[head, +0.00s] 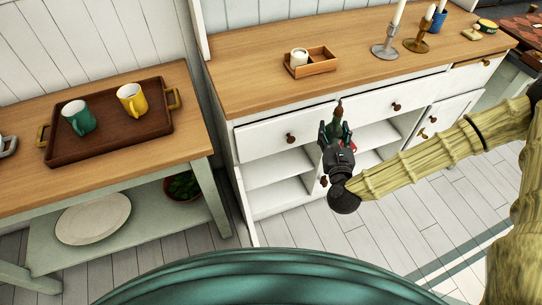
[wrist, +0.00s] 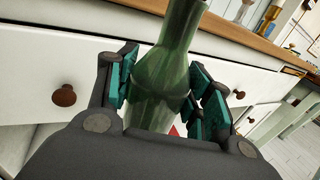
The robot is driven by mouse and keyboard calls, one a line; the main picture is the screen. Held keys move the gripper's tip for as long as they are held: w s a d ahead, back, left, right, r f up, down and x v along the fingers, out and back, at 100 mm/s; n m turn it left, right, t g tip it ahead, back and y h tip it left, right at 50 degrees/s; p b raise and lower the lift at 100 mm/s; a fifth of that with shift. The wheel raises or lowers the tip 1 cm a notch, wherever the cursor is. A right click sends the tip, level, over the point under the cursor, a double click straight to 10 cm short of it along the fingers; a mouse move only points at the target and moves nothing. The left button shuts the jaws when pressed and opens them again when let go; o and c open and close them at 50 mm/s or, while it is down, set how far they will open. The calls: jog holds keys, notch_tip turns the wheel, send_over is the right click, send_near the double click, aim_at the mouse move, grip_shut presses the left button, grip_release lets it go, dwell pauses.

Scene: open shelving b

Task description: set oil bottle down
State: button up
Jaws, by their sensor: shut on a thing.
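The green oil bottle (wrist: 165,75) stands between the fingers of my gripper (wrist: 163,92) in the wrist view, and the teal pads press on it from both sides. In the head view my gripper (head: 337,135) holds the bottle (head: 339,110) in front of the white drawers, with the bottle's neck near the counter's front edge. The bottle's lower part is hidden by the gripper. The wooden counter (head: 245,85) is behind the bottle.
A side table at left holds a brown tray (head: 150,132) with a green mug (head: 79,117) and a yellow mug (head: 132,100). The counter's left part is clear.

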jog(key=w+a+f+y+b, duration=0.1)
jog(key=w+f+b, duration=0.2)
jog(key=f+b, duration=0.75)
jog(key=w+a+f+n+b, duration=0.1)
jog(key=w+f+b, duration=0.2)
jog(key=f+b, duration=0.8)
jog(key=w+a+f+y+b, duration=0.1)
jog(key=w+a+f+b, duration=0.15)
jog(key=f+b, duration=0.8)
jog(key=b, duration=0.6)
send_over(275, 167)
jog(key=shift+w+f+b, duration=0.15)
jog(key=shift+f+b, duration=1)
jog(key=shift+f, duration=0.55)
jog(key=shift+f, duration=0.2)
jog(key=o, duration=1.3)
jog(key=shift+c, duration=0.2)
jog(key=shift+o, duration=0.6)
jog(key=shift+r, duration=0.1)
jog(key=shift+s, duration=0.25)
jog(key=s+d+p, duration=0.1)
jog(key=s+p, duration=0.2)
jog(key=s, duration=0.8)
jog(key=shift+s+d+p, duration=0.25)
jog(key=shift+p, duration=0.15)
